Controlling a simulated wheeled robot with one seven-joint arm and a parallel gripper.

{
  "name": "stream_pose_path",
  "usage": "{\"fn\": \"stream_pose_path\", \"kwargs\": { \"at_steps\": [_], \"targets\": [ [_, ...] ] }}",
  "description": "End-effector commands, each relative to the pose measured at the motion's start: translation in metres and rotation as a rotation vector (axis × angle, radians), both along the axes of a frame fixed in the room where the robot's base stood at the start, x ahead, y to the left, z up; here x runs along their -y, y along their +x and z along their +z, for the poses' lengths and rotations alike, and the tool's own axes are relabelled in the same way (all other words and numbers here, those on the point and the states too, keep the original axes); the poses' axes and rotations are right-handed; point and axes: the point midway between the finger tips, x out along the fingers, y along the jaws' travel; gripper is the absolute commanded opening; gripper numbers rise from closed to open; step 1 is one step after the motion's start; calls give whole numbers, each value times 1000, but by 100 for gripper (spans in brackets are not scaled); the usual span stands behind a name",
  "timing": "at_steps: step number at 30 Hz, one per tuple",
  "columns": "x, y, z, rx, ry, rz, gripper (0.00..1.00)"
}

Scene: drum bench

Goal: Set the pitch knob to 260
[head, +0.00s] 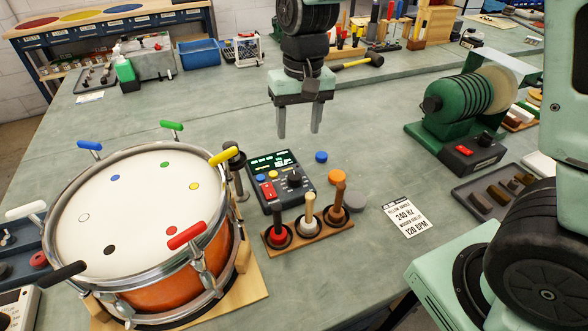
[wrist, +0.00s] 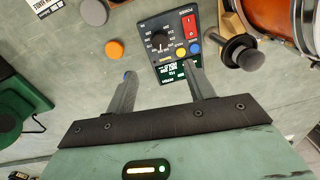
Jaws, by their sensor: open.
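The dark control box (head: 264,190) stands on the bench right of the drum. Its black pitch knob (head: 294,179) is on the right side of the panel, and it also shows in the wrist view (wrist: 160,41). The marks around the knob and its setting are too small to read. A small screen (head: 272,160) with green text sits at the box's far edge, also too small to read. My gripper (head: 299,134) is open and empty, pointing down above the bench, apart from the box. In the wrist view the fingers (wrist: 160,72) reach toward the box's screen edge.
The drum (head: 130,215) with coloured handles stands left of the box. A wooden rack of mallets (head: 308,236) stands close in front. A blue disc (head: 321,156) lies to the right. A card (head: 408,216) appears to read 240 Hz and 120 BPM. A green machine (head: 465,105) stands further right.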

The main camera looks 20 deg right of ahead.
Motion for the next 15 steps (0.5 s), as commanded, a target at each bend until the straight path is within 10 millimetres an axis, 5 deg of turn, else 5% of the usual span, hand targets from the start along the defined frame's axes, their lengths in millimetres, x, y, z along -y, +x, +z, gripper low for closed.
{"fn": "stream_pose_path", "kwargs": {
  "at_steps": [15],
  "targets": [
    [-5, -1, -105, -4, -1, 1, 53]
  ]
}}
